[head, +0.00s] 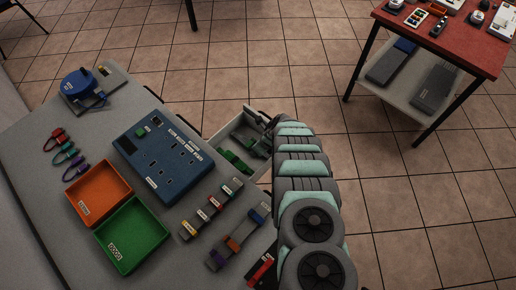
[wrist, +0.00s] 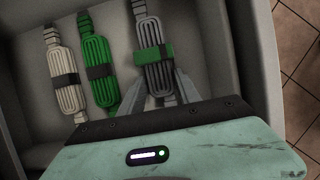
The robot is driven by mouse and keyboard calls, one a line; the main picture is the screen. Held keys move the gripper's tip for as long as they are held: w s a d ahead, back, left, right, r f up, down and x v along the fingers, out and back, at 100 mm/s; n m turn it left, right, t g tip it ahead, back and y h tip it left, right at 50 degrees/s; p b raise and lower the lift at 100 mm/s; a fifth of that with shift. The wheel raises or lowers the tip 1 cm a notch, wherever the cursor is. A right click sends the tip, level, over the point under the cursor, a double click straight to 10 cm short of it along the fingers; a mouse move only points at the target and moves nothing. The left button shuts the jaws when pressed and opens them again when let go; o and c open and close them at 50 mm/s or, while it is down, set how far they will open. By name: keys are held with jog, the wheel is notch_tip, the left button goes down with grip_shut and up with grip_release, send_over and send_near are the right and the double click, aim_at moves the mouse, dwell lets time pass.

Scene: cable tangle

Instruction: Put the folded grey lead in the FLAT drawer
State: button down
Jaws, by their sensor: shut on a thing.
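The folded grey lead (wrist: 150,35) has a green band around its middle and shows in the wrist view between the fingers of my gripper (wrist: 163,84). My gripper is shut on its near end. The lead is over or in the open drawer (head: 215,137), at the right of two other folded leads; I cannot tell whether it touches the drawer floor. In the head view my gripper (head: 264,133) is at the drawer's right side, and my arm hides part of it. No drawer label is readable.
In the drawer lie a cream folded lead (wrist: 66,75) and a green folded lead (wrist: 98,60), both with black bands. The grey bench holds a blue socket box (head: 160,150), an orange tray (head: 76,205) and a green tray (head: 115,257). A red table (head: 470,45) stands apart at upper right.

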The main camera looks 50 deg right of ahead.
jog(key=shift+f, duration=0.15)
jog(key=c, duration=0.8)
grip_release()
jog(key=shift+o, duration=0.2)
notch_tip(320, 180, up, 4)
jog(key=p, duration=0.3)
notch_tip(320, 180, up, 5)
jog(key=p, duration=0.3)
jog(key=shift+p, duration=0.35)
